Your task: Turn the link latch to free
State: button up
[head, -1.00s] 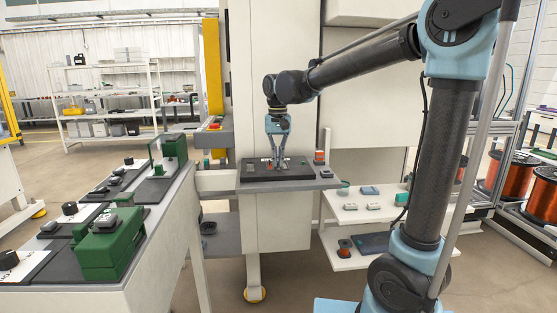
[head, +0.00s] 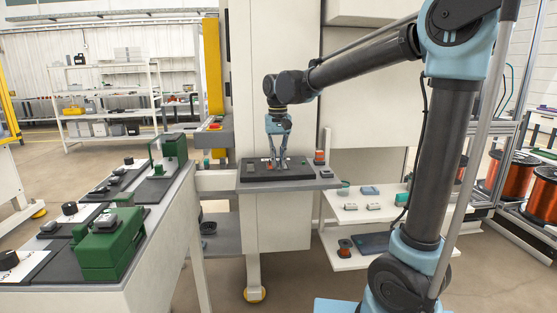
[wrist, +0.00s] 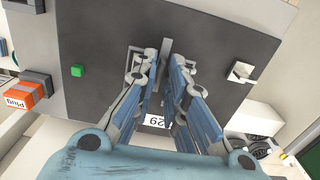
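A dark panel (head: 258,177) lies on a grey ledge in the head view and fills much of the wrist view (wrist: 215,35). My gripper (head: 278,167) points down over it. In the wrist view my gripper (wrist: 165,62) has its two fingers apart, one on each side of a narrow grey upright piece (wrist: 166,46), which looks like the link latch. A gap shows between the fingers; contact with the piece cannot be made out. A label reading "29" (wrist: 156,121) lies beneath the fingers, partly hidden. The latch's base and turn angle are largely hidden.
In the wrist view, a green button (wrist: 77,70) and a pale fitting (wrist: 241,71) are on the panel. An orange block labelled "Plug" (wrist: 20,94) stands beside it. A bench with green fixtures (head: 110,250) is at left; wire spools (head: 541,195) at right.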

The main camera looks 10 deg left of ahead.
notch_tip(320, 180, up, 12)
dwell(0.7)
jog(key=shift+w, duration=0.1)
jog(key=s+d+f+m, duration=0.15)
jog(key=d+f, duration=0.25)
jog(key=d, duration=0.4)
jog(key=s+d+f+t, duration=0.1)
jog(key=s+d+f, duration=0.25)
jog(key=d, duration=0.45)
jog(key=s+d+f, duration=0.2)
jog(key=d+f, duration=0.2)
jog(key=d, duration=0.4)
jog(key=s+d+f+m, duration=0.1)
jog(key=s+d+f, duration=0.5)
jog(key=f, duration=0.3)
jog(key=s+d+f+t, duration=0.1)
jog(key=s+d+f, duration=0.4)
jog(key=s+f, duration=0.2)
notch_tip(320, 180, down, 2)
jog(key=shift+d+f+m, duration=0.2)
jog(key=shift+d+m, duration=0.15)
jog(key=shift+w, duration=0.1)
